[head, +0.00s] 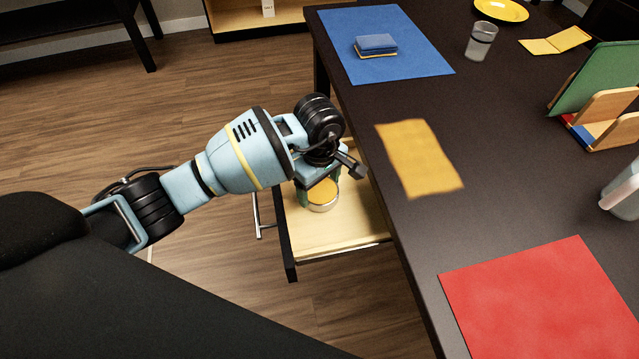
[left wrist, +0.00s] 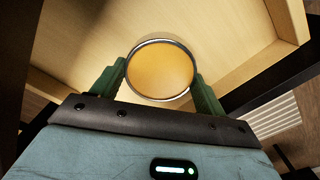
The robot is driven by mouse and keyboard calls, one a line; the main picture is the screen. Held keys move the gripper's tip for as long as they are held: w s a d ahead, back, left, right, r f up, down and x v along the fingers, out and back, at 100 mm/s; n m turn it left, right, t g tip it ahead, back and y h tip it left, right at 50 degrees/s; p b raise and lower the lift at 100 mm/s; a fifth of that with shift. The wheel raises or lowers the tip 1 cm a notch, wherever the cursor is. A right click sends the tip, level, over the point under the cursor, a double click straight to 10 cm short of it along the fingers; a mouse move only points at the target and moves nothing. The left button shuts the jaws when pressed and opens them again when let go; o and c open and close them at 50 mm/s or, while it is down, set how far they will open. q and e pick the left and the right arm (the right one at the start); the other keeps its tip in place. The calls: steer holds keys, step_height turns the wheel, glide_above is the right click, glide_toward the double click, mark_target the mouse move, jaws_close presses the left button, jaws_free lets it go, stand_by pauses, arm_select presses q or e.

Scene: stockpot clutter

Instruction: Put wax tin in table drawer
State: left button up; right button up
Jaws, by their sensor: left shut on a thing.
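The wax tin (head: 321,195) is a round metal tin with an orange-yellow top. It is at the open table drawer (head: 330,241), over or on its pale wooden floor; I cannot tell if it touches the floor. My left gripper (head: 318,192) reaches down into the drawer and is shut on the tin. In the left wrist view the tin (left wrist: 161,71) sits between the two green fingertips (left wrist: 160,85), with the drawer floor (left wrist: 70,40) behind it. My right gripper is not in view.
The dark table (head: 440,100) stands right of the drawer. On it are a blue mat (head: 385,25) with a blue sponge-like block (head: 376,44), a glass (head: 481,40), a yellow cloth (head: 418,158), a red mat (head: 545,300) and a wooden rack (head: 605,110). The drawer's front part is clear.

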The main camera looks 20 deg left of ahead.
mark_target(319, 189)
arm_select(q)
steer(key=shift+f, duration=0.1)
steer(key=o, duration=1.1)
step_height(319, 189, up, 12)
steer(key=shift+r+p, duration=0.2)
steer(key=shift+p, duration=0.25)
